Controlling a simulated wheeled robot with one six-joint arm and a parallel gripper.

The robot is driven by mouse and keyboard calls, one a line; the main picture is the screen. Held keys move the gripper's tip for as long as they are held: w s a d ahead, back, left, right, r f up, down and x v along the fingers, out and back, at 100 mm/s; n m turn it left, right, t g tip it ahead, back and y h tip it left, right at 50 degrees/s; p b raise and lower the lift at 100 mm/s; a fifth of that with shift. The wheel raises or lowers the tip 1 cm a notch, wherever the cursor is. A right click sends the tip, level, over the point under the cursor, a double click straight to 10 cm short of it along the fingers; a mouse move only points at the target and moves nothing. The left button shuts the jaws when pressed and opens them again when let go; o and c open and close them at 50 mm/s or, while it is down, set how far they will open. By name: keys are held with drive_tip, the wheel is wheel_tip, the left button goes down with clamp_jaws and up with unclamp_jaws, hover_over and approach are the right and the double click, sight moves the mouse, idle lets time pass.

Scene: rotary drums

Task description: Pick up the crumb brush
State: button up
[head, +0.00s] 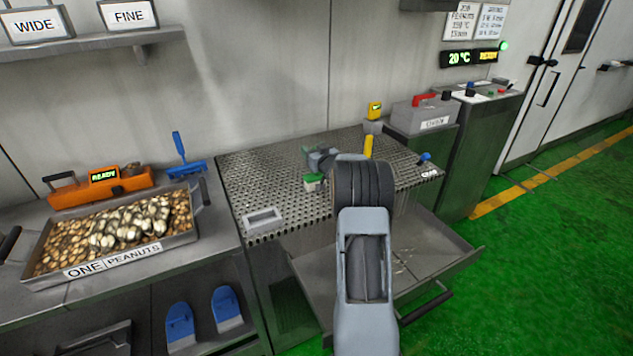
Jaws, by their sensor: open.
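A small green-and-white piece (313,181) lies on the perforated metal table, partly hidden by my gripper; it may be the crumb brush, but too little shows to tell. My gripper (318,160) is open, just above and behind this piece, at the far end of my arm. My arm hides part of the table around it. I cannot see whether the fingers touch the piece. A blue tool (187,160) with an upright handle and a wide, low head stands on the left counter, behind the peanut tray; it is also brush-like.
A peanut tray (120,262) and an orange device (100,186) stand at left. An open metal drawer (440,250) juts out below. The perforated top is mostly clear.

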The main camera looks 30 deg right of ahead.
drive_tip(key=c, duration=1)
drive_tip(key=shift+r, duration=0.1)
